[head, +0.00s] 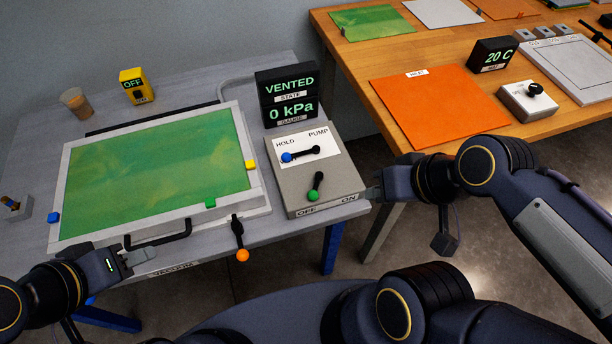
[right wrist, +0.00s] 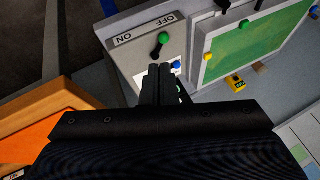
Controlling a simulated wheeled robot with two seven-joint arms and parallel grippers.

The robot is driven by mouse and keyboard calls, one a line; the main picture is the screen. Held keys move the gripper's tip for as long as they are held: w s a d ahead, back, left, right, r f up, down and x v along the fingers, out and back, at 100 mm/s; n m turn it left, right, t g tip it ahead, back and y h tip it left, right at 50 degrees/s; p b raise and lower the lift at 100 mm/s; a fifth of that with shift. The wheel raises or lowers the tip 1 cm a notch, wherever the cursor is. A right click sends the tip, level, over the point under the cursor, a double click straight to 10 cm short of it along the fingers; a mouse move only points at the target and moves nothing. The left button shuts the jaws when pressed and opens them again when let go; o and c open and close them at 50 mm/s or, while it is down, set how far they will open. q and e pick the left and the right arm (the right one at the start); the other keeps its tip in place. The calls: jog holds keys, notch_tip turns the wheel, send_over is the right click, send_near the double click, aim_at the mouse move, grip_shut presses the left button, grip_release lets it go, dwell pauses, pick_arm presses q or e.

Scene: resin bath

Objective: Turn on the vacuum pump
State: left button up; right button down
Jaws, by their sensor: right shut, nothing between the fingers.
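The grey pump box (head: 297,199) has a lever with a green knob (head: 313,196) at its front, by an OFF/ON label (head: 327,206). The green knob points toward the front, nearer OFF. A second lever with a blue knob (head: 287,157) lies to the left, on the HOLD side of the HOLD/PUMP panel. My right gripper (head: 373,193) is shut and empty, just right of the box; in the right wrist view its fingers (right wrist: 166,72) partly cover the panel near the blue knob. My left gripper (head: 129,259) is by the black handle of the green-sheeted frame; its jaws are unclear.
The display (head: 289,95) behind the box reads VENTED and 0 kPa. The frame (head: 155,228) with its green sheet fills the left table. An orange-knobbed lever (head: 242,255) hangs at its front. A wooden table (head: 358,63) stands at the right with an orange mat (head: 440,102).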

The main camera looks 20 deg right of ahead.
jog(key=w+a+r+n+g+h+p, duration=0.1)
jog(key=w+a+n+g, duration=0.15)
jog(key=w, duration=0.45)
jog(key=w+a+n+g+h, duration=0.1)
jog(key=w+g, duration=0.2)
jog(key=w, duration=0.4)
jog(key=w+a+f+n+g+h, duration=0.2)
jog(key=w+a+f+g+h, duration=0.1)
jog(key=w+a+f, duration=0.3)
jog(key=shift+w+a+p, duration=0.3)
jog(key=shift+w+a, duration=0.65)
jog(key=shift+w, duration=0.05)
jog(key=shift+n, duration=0.25)
send_near(307, 190)
jog(key=f, duration=0.1)
jog(key=w+f, duration=0.1)
jog(key=a+f, duration=0.1)
jog(key=f, duration=0.1)
jog(key=shift+w+f, duration=0.1)
jog(key=shift+w, duration=0.3)
jog(key=s, duration=0.1)
jog(key=s+d+f+p, duration=0.1)
jog(key=shift+s+d, duration=0.1)
jog(key=shift+s, duration=0.3)
jog(key=shift+s+d+f, duration=0.2)
jog(key=shift+s+f, duration=0.05)
jog(key=shift+s, duration=0.2)
